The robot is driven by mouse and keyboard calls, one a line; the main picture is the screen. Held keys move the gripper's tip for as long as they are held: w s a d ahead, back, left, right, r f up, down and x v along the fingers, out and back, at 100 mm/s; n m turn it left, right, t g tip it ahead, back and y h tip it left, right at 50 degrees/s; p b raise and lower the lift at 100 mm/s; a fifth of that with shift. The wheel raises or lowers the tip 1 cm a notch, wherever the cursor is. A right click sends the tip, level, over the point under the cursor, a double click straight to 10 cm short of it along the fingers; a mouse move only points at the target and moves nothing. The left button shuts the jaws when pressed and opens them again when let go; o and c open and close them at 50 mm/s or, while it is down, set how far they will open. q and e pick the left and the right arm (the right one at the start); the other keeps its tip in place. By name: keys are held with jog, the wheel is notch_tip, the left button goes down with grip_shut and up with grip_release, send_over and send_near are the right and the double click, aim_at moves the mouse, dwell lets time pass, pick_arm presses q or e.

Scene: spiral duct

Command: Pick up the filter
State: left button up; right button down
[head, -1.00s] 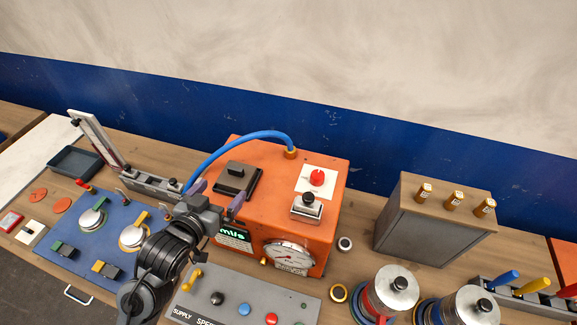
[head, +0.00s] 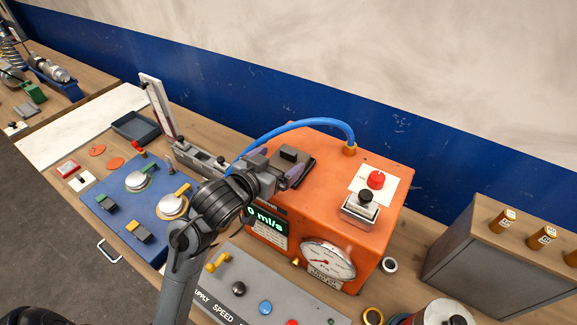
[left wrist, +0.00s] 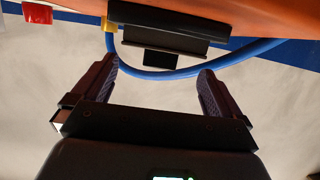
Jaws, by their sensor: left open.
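No part carries a readable filter label. The likeliest match is a black block with a raised grip (head: 290,156), in a dark frame on top of the orange machine (head: 330,155). It also shows ahead of the fingers in the left wrist view (left wrist: 162,57), upright and apart from them. My left gripper (head: 275,170) is at the near left edge of the machine's top, close to the block. Its purple fingers are spread wide with nothing between them, as the left wrist view shows (left wrist: 157,88). My arm hides part of the machine's left side. My right gripper is not in view.
A blue hose (head: 295,127) arches behind the block to a brass fitting. A blue panel (head: 115,205) lies left.

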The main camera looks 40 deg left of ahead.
aim_at(287, 156)
pick_arm(q)
jog(key=shift+w+f, duration=0.3)
jog(key=shift+w, duration=0.1)
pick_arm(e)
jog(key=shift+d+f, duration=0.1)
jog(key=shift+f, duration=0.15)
pick_arm(q)
jog(key=b+x, duration=0.1)
jog(key=x, duration=0.2)
jog(key=shift+w+a+b, duration=0.1)
jog(key=shift+b, duration=0.2)
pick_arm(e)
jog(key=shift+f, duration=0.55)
pick_arm(q)
jog(key=shift+w+a+f, duration=0.1)
jog(key=shift+w+f, duration=0.05)
jog(key=shift+w, duration=0.45)
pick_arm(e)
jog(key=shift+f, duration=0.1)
pick_arm(q)
jog(key=c, duration=0.7)
